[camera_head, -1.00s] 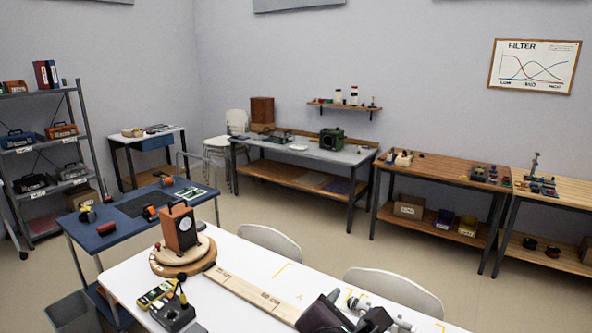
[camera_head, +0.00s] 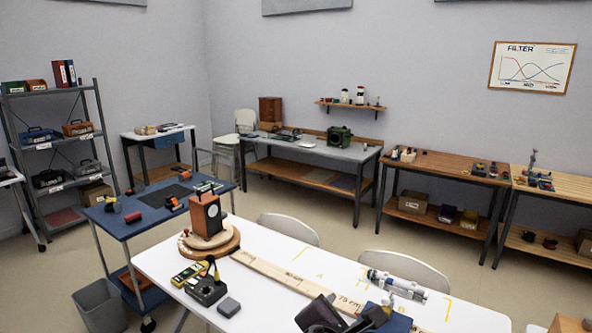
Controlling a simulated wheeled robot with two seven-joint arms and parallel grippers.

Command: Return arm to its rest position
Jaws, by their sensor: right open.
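My right gripper (camera_head: 346,318) is dark and open at the bottom edge of the head view, over the near part of the white table (camera_head: 265,292). Nothing shows between its fingers, and the rest of the arm is cut off below. A wooden speaker (camera_head: 206,214) stands on a round wooden turntable (camera_head: 210,243) at the table's left end. A long marked wooden strip (camera_head: 270,272) runs from the turntable toward the gripper. A grey-white cylindrical device (camera_head: 396,286) lies beyond the gripper, apart from it in the picture. My left gripper is out of view.
A yellow meter (camera_head: 189,273), a dark box with a knob (camera_head: 206,290) and a small grey block (camera_head: 229,307) lie on the table's left. A blue item (camera_head: 393,319) is beside the gripper. White chairs (camera_head: 289,229) stand behind the table. A blue cart (camera_head: 150,212) is at left.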

